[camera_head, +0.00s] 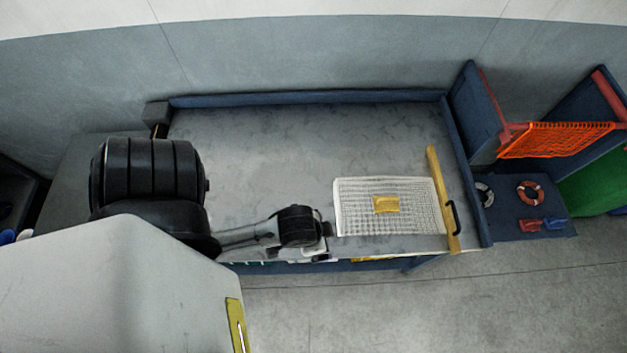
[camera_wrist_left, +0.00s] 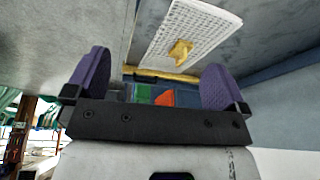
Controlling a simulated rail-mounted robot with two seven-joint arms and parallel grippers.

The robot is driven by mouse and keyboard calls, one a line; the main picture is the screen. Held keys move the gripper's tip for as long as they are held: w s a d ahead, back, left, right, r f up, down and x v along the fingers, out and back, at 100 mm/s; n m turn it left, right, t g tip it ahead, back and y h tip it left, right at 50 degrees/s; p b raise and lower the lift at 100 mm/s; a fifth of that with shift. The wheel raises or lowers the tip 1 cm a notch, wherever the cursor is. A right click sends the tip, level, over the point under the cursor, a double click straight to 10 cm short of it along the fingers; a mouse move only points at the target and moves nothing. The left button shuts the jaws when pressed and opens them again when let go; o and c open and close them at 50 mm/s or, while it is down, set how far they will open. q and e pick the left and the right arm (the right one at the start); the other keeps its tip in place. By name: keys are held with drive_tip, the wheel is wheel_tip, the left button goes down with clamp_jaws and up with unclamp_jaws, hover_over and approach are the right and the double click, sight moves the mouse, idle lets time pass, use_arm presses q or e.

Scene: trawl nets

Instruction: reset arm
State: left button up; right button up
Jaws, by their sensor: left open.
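My left arm reaches in from the left in the head view, and its gripper (camera_head: 328,238) is over the front edge of the grey table (camera_head: 270,150), just left of a white mesh net panel (camera_head: 360,220). In the left wrist view the purple fingers of this gripper (camera_wrist_left: 157,82) are spread apart with nothing between them. The net panel (camera_wrist_left: 212,28) lies beyond the fingers, with a yellow patch (camera_wrist_left: 181,52) on it. The patch also shows in the head view (camera_head: 386,204). My right gripper is not in view.
A yellow bar (camera_head: 437,175) with a black handle lies along the panel's right side. Blue rails (camera_head: 300,98) edge the table. To the right, an orange net (camera_head: 560,139) hangs above a blue board (camera_head: 505,213) with rings and small red and blue pieces. The table's back is clear.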

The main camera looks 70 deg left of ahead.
use_arm(q)
drive_tip(key=shift+s+d+r+m+h, duration=0.3)
drive_tip(key=shift+s+d+r+m, duration=0.3)
drive_tip(key=shift+s, duration=0.3)
drive_tip(key=shift+r, duration=0.1)
wheel_tip(320, 180, up, 7)
drive_tip(key=p, duration=0.7)
